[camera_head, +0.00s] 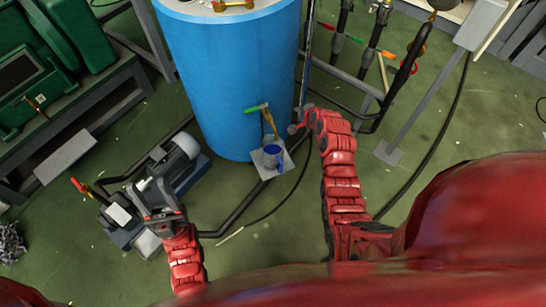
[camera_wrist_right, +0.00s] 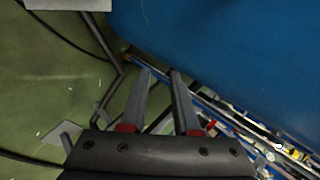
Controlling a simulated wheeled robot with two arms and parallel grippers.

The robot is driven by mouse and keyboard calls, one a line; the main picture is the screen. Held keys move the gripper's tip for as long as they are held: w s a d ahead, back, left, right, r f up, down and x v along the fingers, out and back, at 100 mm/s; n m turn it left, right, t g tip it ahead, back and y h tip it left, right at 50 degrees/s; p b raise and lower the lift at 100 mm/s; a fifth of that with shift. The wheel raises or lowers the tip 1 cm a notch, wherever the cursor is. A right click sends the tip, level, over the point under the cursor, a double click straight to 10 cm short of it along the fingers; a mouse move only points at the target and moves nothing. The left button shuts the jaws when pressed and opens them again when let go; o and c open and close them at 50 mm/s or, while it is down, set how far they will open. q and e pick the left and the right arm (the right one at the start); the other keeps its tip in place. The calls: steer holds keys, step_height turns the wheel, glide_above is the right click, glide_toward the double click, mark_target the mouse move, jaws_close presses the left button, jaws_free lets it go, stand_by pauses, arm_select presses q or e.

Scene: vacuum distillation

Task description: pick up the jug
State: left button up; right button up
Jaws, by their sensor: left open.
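A blue jug (camera_head: 272,158) stands on a small light plate (camera_head: 285,160) at the foot of the big blue tank, below a tap with a green handle (camera_head: 256,108). My right gripper (camera_head: 295,127) is just above and to the right of the jug in the head view, apart from it. In the right wrist view its two fingers (camera_wrist_right: 160,72) are spread with nothing between them. The jug cannot be made out in that view. My left gripper (camera_head: 157,198) is open, lower left, over the pump and well away from the jug.
The blue tank (camera_head: 228,75) rises directly behind the jug. A pump with a motor (camera_head: 175,160) sits to the left. Dark pipes with coloured valve handles (camera_head: 357,40) stand at upper right. Green floor (camera_head: 440,125) is open at right.

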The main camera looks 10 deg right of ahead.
steer(key=s+a+f+m+g+y, duration=0.2)
steer(key=s+g, duration=0.2)
steer(key=s, duration=0.1)
steer(key=g+y+b, duration=0.1)
steer(key=g+y, duration=0.1)
steer(key=g, duration=0.3)
glide_toward(275, 157)
steer(key=s+d+r, duration=0.2)
steer(key=s+d, duration=0.1)
steer(key=s, duration=0.1)
steer(key=shift+m+h, duration=0.3)
steer(key=shift+m, duration=0.1)
steer(key=b+x, duration=0.6)
steer(key=x, duration=1)
steer(key=shift+w+d+f, duration=0.1)
steer(key=shift+w+f, duration=0.1)
steer(key=shift+f, duration=0.1)
steer(key=shift+r, duration=0.1)
steer(key=shift+c, duration=0.2)
jaws_close()
